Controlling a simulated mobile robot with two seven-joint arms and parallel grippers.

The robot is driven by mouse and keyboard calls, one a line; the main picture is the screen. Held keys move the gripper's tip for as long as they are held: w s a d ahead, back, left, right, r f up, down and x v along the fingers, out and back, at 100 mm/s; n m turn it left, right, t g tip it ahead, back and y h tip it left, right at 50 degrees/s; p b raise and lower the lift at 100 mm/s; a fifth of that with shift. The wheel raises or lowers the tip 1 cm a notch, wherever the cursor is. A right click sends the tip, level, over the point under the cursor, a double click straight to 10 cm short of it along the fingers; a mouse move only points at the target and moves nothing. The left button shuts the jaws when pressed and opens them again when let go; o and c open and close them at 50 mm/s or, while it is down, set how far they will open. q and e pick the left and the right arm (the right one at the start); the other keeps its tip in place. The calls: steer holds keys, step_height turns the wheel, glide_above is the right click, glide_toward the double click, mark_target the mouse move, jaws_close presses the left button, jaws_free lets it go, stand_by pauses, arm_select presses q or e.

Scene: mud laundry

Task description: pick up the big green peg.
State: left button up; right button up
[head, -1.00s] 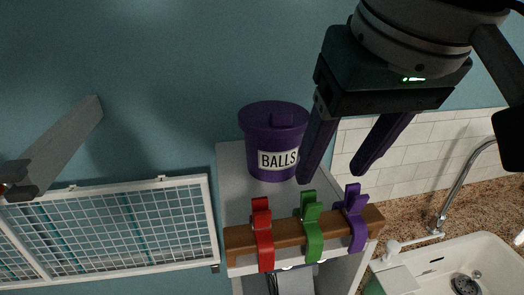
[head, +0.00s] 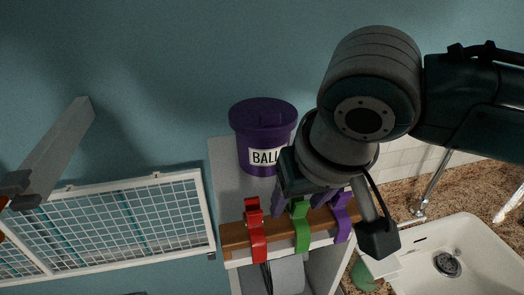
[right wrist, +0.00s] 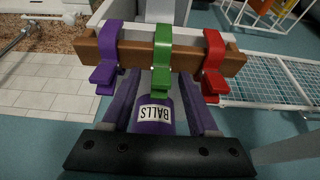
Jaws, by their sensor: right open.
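The green peg (head: 301,232) is clipped over a wooden rail, between a red peg (head: 256,232) and a purple peg (head: 342,222). In the right wrist view the green peg (right wrist: 162,60) stands in the middle of the rail. My right gripper (head: 298,199) is open, its fingers reaching down at the peg's upper end, which is partly hidden behind the gripper in the head view. In the right wrist view the fingers of my right gripper (right wrist: 160,90) lie on either side of the green peg, with gaps between. My left gripper is not seen.
The wooden rail (head: 235,237) fronts a white shelf. A purple tub labelled BALLS (head: 263,120) stands behind it, close to my right gripper. A white wire rack (head: 130,220) is at left, below a grey beam (head: 55,150). A sink (head: 478,245) and tap are at right.

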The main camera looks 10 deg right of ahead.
steer(key=shift+c, duration=0.2)
jaws_close()
stand_by(0.5)
